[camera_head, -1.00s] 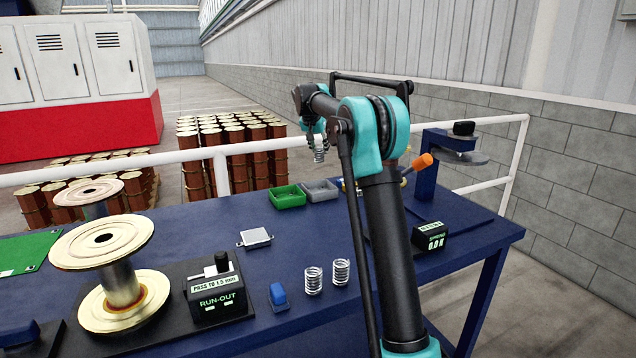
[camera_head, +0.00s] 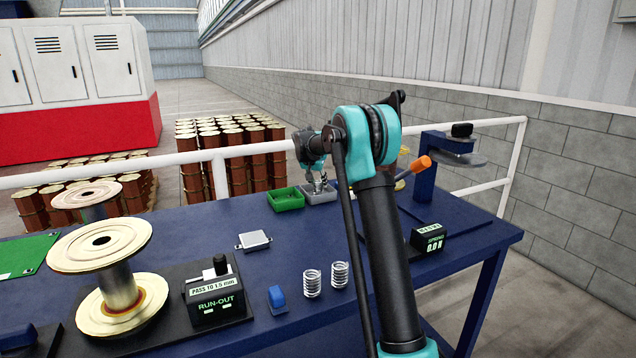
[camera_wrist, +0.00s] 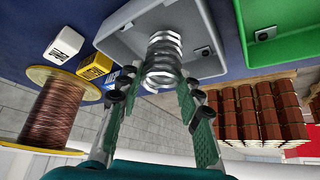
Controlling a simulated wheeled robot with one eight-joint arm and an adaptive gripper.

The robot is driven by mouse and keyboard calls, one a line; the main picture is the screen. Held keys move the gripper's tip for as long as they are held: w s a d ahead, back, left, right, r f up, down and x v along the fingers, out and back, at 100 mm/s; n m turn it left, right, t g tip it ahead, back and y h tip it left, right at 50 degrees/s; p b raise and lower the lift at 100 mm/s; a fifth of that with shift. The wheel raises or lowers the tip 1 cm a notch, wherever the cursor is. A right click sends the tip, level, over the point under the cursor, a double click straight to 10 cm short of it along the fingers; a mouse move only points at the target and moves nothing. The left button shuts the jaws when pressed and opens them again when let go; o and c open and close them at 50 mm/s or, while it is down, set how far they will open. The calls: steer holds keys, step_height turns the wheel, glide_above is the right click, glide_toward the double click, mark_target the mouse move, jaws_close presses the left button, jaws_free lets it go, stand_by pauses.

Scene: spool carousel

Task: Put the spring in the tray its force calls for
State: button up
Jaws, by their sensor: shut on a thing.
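My gripper (camera_wrist: 155,105) is shut on a silver coil spring (camera_wrist: 162,58), seen in the wrist view between its fingers. The spring is at the grey tray (camera_wrist: 122,38), over or inside its opening; I cannot tell whether it touches the floor. In the head view my gripper (camera_head: 318,183) is at the grey tray (camera_head: 322,197), partly hidden by my arm. The green tray (camera_head: 286,199) stands beside the grey one. Two other springs (camera_head: 312,283) (camera_head: 340,275) stand upright near the table's front edge. The spring tester display (camera_head: 432,239) reads 0.0 N.
A press-like fixture with an orange handle (camera_head: 421,164) stands at the right. The spool (camera_head: 100,243) and run-out box (camera_head: 215,298) are at the left. A small yellow box (camera_wrist: 95,66), a white box (camera_wrist: 64,45) and a copper wire spool (camera_wrist: 60,110) show beside the grey tray.

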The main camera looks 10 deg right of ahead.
steer(key=shift+f, duration=0.15)
steer(key=o, duration=1.3)
steer(key=v, duration=1.2)
